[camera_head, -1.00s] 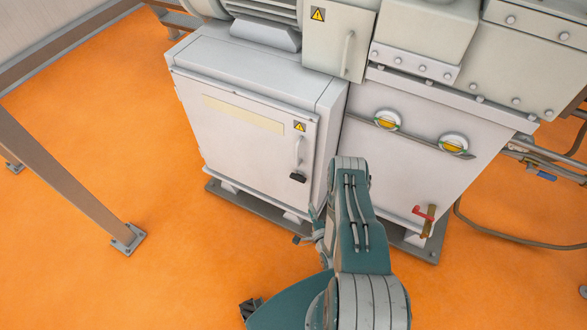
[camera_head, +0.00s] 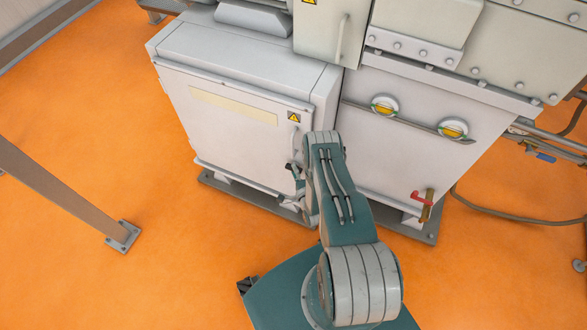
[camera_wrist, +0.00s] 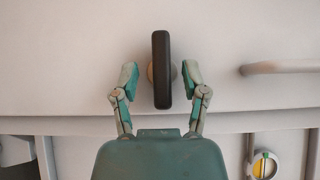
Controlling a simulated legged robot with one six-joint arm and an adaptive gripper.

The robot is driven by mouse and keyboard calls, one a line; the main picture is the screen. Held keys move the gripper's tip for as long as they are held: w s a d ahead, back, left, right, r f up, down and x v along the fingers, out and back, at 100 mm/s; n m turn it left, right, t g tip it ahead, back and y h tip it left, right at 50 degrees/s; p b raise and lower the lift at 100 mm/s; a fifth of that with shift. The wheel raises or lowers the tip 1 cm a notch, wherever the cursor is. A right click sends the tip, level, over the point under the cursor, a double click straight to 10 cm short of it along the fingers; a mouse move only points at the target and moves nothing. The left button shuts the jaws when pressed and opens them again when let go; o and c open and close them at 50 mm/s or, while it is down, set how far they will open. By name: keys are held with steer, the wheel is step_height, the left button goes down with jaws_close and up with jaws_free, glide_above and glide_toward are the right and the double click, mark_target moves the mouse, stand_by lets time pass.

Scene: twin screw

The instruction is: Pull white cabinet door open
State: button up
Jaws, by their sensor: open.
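The white cabinet door (camera_head: 228,135) is shut, with a pale strip and a yellow warning label near its top. A black latch handle (camera_wrist: 161,45) sits on the door face in the wrist view. My gripper (camera_wrist: 160,73) is open, with one finger on each side of this handle and a visible gap at both sides. The grey bar handle (camera_wrist: 280,67) is to the right in the wrist view. In the head view my arm hides the latch handle and most of the gripper.
Right of the cabinet is a white machine panel (camera_head: 400,158) with two round gauges and a red lever (camera_head: 422,197). A grey post (camera_head: 70,200) stands at left. The orange floor (camera_head: 130,190) in front of the door is clear.

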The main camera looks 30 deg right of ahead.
steer(key=shift+w, duration=0.7)
jaws_close()
